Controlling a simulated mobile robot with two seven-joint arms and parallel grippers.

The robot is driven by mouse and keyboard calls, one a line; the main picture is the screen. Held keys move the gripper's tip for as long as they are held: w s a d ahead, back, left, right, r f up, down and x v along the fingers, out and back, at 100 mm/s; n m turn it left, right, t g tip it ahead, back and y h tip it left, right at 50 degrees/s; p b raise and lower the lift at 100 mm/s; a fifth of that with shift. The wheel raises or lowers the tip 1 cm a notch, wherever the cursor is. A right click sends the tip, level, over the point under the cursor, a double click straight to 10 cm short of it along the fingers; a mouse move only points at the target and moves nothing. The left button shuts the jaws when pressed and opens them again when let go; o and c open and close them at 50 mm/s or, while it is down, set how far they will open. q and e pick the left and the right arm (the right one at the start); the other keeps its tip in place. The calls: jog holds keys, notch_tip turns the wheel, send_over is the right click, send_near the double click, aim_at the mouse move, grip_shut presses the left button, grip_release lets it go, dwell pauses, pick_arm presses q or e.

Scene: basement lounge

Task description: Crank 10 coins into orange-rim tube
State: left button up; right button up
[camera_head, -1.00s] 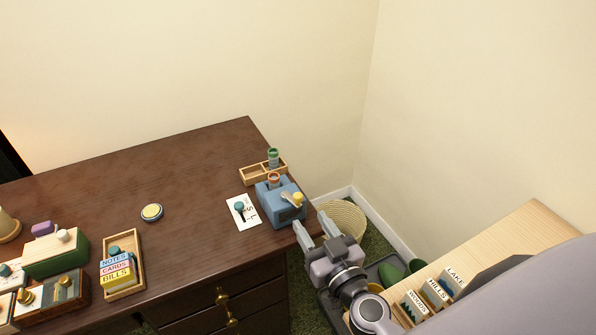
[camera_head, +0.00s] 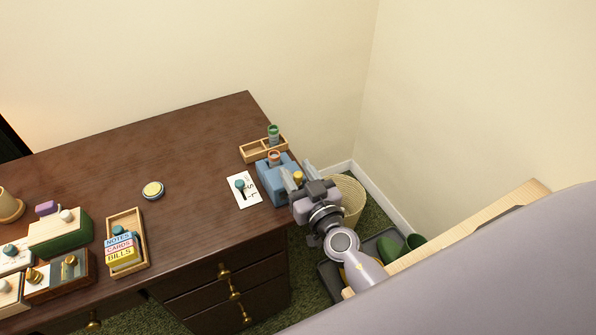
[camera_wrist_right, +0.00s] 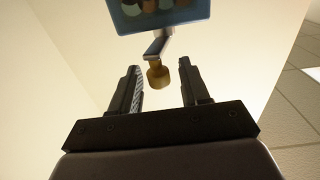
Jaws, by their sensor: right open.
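The blue coin machine (camera_head: 272,184) stands at the right end of the dark desk. The crank's yellow knob (camera_head: 298,177) is on the side toward my right gripper (camera_head: 297,184). In the right wrist view, the knob (camera_wrist_right: 158,76) hangs from a grey crank arm (camera_wrist_right: 157,47) below the blue box (camera_wrist_right: 160,14). The open fingers (camera_wrist_right: 160,88) stand on either side of the knob with gaps; they do not grip it. My left gripper is not in view.
A wooden tray (camera_head: 252,152) with a green-rim tube (camera_head: 273,134) is behind the machine. A card (camera_head: 244,190) lies left of it. A woven basket (camera_head: 352,197) stands on the floor beyond my right gripper.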

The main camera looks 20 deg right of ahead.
jog(key=shift+w, duration=0.1)
grip_shut()
jog(key=shift+d, duration=0.1)
